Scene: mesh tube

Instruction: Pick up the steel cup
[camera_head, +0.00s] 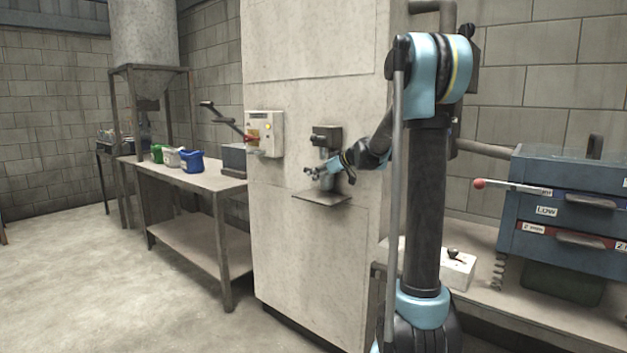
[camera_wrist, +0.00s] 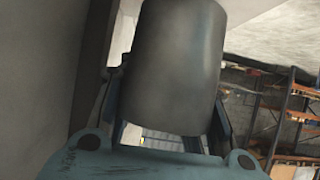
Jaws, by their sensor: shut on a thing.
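The steel cup (camera_wrist: 176,62) is a smooth grey cylinder that fills the upper middle of the wrist view. Its top runs out of that picture. My gripper (camera_wrist: 168,128) has a finger on each side of the cup and is shut on it. In the head view my gripper (camera_head: 318,172) is at the small shelf (camera_head: 322,198) on the pale cabinet, under the dark dispenser head. The cup is small there and partly hidden by my gripper. I cannot tell whether its base touches the shelf.
The dark dispenser (camera_head: 326,136) sits close above my gripper. A switch box (camera_head: 265,134) with a lever is to the left on the cabinet (camera_head: 310,240). A bench (camera_head: 190,178) with coloured jugs stands further left. A blue drawer unit (camera_head: 565,210) is at the right.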

